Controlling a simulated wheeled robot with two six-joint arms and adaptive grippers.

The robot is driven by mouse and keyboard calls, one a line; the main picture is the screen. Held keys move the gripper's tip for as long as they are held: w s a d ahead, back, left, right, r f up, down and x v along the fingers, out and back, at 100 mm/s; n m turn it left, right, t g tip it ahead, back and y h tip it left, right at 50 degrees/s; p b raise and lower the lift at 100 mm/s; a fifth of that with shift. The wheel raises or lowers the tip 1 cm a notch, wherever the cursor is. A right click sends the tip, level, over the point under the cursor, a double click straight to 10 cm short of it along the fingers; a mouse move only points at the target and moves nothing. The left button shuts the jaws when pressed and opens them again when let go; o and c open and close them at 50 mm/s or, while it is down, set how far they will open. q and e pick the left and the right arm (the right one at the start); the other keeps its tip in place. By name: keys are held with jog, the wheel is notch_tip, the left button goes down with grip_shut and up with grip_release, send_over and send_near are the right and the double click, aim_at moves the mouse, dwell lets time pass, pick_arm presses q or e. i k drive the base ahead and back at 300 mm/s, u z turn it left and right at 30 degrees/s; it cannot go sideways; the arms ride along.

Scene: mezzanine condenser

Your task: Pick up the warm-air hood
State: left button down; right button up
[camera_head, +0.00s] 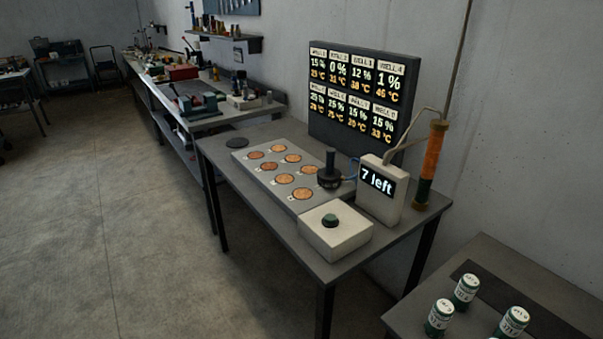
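A small black piece with a broad round base and an upright handle (330,172) looks like the warm-air hood. It stands upright at the right end of a grey plate (247,166) on the table. The plate has several round copper-coloured wells (284,179). The black piece appears to cover one spot at the plate's back right corner, and what lies under it is hidden. A blue line shows between it and a pale box with a lit readout (378,186). Neither of my grippers is in view.
A pale box with a dark green button (335,229) stands at the table's front. Behind are a lit display board (360,90) and an orange and black cylinder (430,163). A dark disc (237,142) lies at left. Green-white cans (466,288) stand on a lower right table. The left floor is clear.

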aim_at(329, 177)
jog(key=u, duration=0.45)
jog(key=i, duration=0.6)
jog(key=u, duration=0.3)
